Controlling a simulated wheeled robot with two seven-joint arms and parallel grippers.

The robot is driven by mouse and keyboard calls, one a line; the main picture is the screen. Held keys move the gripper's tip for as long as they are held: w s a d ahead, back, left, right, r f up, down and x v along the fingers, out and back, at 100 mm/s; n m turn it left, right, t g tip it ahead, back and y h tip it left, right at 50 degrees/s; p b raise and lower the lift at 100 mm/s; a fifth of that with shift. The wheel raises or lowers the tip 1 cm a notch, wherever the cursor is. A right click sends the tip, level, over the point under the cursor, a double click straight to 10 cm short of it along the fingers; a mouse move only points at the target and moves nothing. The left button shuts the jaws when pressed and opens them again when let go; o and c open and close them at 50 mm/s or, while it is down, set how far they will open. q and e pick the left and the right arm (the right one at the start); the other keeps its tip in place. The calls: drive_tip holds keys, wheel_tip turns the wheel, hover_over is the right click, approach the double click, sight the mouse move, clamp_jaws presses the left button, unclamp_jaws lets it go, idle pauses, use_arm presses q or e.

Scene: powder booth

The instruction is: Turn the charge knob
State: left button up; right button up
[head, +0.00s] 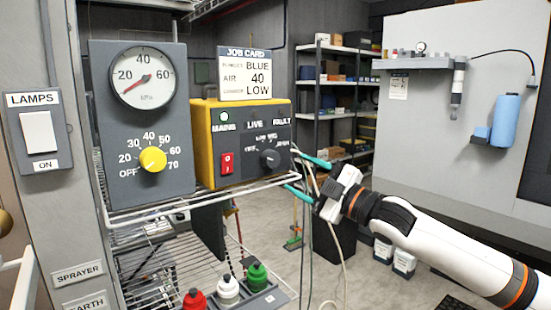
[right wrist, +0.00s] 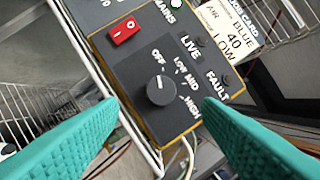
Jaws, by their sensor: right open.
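The charge knob (head: 270,158) is a dark round knob on the black front of a yellow-edged box (head: 202,150). In the right wrist view the knob (right wrist: 160,92) shows a pale mark that seems to point towards OFF; LOW, MID and HIGH are printed around it. My right gripper (head: 290,170) is open and empty, to the right of the box in the head view. In the right wrist view its teal fingers (right wrist: 160,104) spread either side of the knob, apparently not touching it. The job card (head: 252,74) reads BLUE, 40 and LOW. My left gripper is not in view.
A red switch (head: 227,163) and a lit MAINS lamp (head: 224,116) are on the same box. A grey panel with a gauge (head: 142,77) and yellow knob (head: 153,159) stands left. Cables (head: 345,250) hang below my right gripper. Capped bottles (head: 228,290) stand below the wire shelf.

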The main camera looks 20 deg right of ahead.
sight(274, 162)
drive_tip(key=p+x, duration=0.2)
drive_tip(key=x, duration=0.6)
drive_tip(key=shift+d+f, duration=0.1)
drive_tip(key=shift+d, duration=0.05)
drive_tip(key=shift+c, duration=0.3)
drive_tip(key=c, duration=0.9)
